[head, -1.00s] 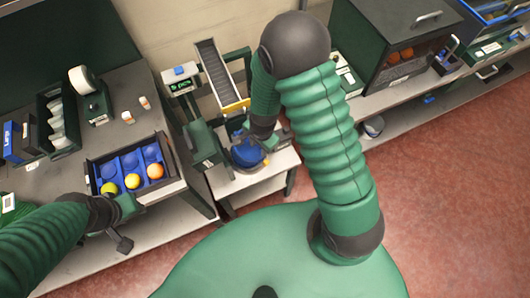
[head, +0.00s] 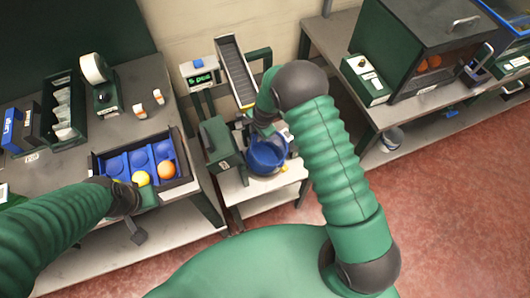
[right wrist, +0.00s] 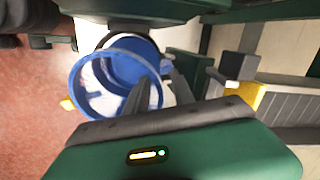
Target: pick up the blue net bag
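The blue net bag (head: 265,158) stands open-topped on a small light stand in the head view. In the right wrist view its blue rim (right wrist: 76,92) and pale inside show. My right gripper (right wrist: 160,92) is at the bag's rim, with its two dark fingers apart. One finger overlaps the bag's opening and the other is just beside it. I cannot tell whether they touch the bag. In the head view my right gripper is partly hidden by its own arm.
The divided blue tray (head: 112,164) holds a yellow ball (head: 141,178) and an orange one (head: 166,169). A chute (head: 234,68) and a scale display (head: 201,78) stand behind the bag. A dark green cabinet (head: 385,55) is at the right. Red floor lies at lower right.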

